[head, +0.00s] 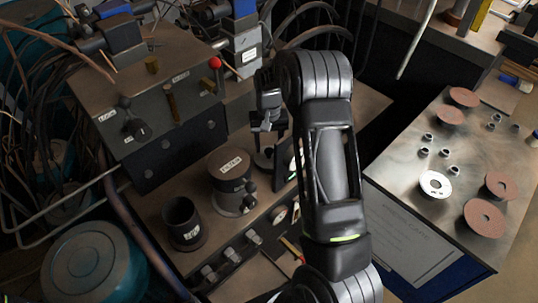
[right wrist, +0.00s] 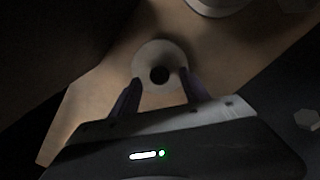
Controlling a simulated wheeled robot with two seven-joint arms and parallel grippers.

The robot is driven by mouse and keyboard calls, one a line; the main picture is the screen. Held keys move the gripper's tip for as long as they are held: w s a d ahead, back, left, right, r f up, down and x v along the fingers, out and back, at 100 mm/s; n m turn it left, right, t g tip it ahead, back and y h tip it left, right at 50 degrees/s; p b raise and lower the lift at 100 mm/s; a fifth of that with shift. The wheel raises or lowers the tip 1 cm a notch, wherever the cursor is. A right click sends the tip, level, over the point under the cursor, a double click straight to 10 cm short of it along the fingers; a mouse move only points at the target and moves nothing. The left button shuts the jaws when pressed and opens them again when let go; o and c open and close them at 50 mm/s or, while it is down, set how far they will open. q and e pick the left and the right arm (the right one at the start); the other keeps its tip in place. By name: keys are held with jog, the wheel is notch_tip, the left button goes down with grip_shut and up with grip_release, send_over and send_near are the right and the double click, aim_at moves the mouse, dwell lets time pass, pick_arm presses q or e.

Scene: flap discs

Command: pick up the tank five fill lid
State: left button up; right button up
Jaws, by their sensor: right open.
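A pale round piece (right wrist: 160,52) with a dark round centre lies on a tan surface in the right wrist view. It may be the tank five fill lid, but I can read no label on it. My right gripper (right wrist: 161,77) is open, with one dark finger on each side of the piece's near part. I cannot tell whether the fingers touch it. In the head view my right arm reaches over the bench and hides much of the spot around the hand. My left gripper is not in view.
A labelled dark cylinder (head: 231,182) and an open dark cup (head: 182,222) stand left of my arm. A control box (head: 150,95) with levers and a red knob stands behind them. Flap discs (head: 484,217) and small nuts lie on the metal table at right.

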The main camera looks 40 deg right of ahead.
aim_at(269, 156)
jog(key=shift+f, duration=1.45)
grip_shut()
